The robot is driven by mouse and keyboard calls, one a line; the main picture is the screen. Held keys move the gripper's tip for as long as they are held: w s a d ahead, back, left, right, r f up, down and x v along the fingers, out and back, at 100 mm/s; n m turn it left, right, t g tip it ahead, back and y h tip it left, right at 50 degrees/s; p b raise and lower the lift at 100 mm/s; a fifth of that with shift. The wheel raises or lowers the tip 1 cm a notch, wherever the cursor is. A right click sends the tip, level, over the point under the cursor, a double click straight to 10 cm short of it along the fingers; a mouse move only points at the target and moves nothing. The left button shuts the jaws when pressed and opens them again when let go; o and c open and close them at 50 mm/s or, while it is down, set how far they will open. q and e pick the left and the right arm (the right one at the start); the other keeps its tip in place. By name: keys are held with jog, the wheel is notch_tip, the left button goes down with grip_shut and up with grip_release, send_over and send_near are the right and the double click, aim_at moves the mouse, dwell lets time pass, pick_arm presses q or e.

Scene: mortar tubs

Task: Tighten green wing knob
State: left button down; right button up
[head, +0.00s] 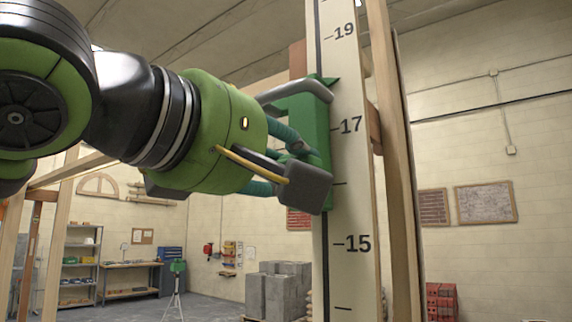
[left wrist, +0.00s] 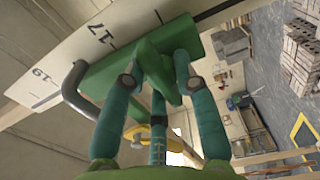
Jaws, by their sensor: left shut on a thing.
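The green wing knob (left wrist: 158,72) is on the face of a green sliding bracket (left wrist: 188,36), which also shows in the head view (head: 318,110). The bracket sits on a tall white measuring staff (head: 350,215) with black marks, between the 15 and 19 labels. My left gripper (left wrist: 154,78) has its teal fingers on both sides of the knob and is shut on it. In the head view my left gripper (head: 312,158) reaches the bracket from the left, and its fingers and wrist parts hide the knob. My right gripper is in neither view.
A grey curved handle (head: 290,92) sticks out from the bracket close above my fingers. A wooden post (head: 395,160) stands right behind the staff. Grey blocks (head: 278,290), a shelf (head: 80,265) and a workbench (head: 132,292) are far back.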

pick_arm(q)
jog(key=c, duration=1)
grip_release()
jog(key=shift+c, duration=0.2)
jog(key=shift+s, duration=0.1)
jog(key=shift+a, duration=0.1)
jog(key=v, duration=1.2)
